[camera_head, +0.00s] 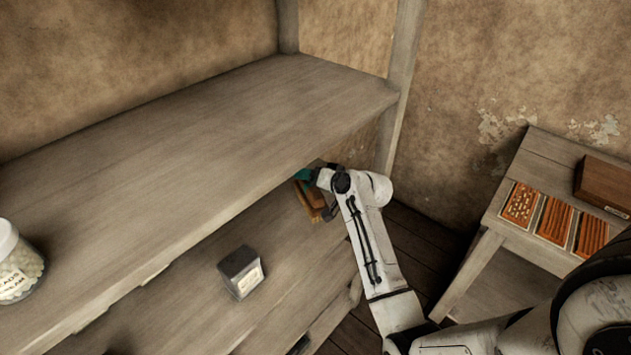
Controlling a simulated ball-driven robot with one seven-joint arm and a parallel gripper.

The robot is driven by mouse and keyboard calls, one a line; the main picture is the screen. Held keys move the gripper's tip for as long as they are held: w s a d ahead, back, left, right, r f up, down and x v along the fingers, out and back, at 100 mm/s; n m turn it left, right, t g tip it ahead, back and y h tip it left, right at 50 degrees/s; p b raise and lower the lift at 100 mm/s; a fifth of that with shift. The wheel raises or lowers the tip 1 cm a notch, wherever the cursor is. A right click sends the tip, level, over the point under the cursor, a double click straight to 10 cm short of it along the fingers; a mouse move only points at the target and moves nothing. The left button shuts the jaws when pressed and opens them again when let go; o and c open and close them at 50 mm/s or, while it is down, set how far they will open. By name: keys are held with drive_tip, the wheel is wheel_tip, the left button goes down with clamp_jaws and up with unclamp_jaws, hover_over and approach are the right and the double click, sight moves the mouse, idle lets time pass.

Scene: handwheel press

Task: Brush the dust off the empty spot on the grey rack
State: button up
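The grey rack (210,115) fills the left and middle, with a broad bare upper shelf and a lower shelf (190,300) below it. My gripper (312,184) is at the right end of the lower shelf, just under the upper shelf's front edge. An orange-brown wooden object (309,199), possibly a brush, is at my gripper, with a small teal patch beside it. I cannot tell whether the fingers are closed on it or whether it touches the shelf. No distinct dust patch shows; the back of the lower shelf is hidden.
A dark grey box (240,271) stands on the lower shelf, left of my gripper. A labelled jar (17,264) is at the far left. A side table (547,163) at right holds trays of orange-brown pieces (555,221) and a brown box (604,184). A rack post stands behind my gripper.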

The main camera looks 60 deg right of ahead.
wheel_tip(320, 180, up, 2)
drive_tip(key=shift+p, duration=0.45)
drive_tip(key=shift+s+f, duration=0.1)
idle(0.3)
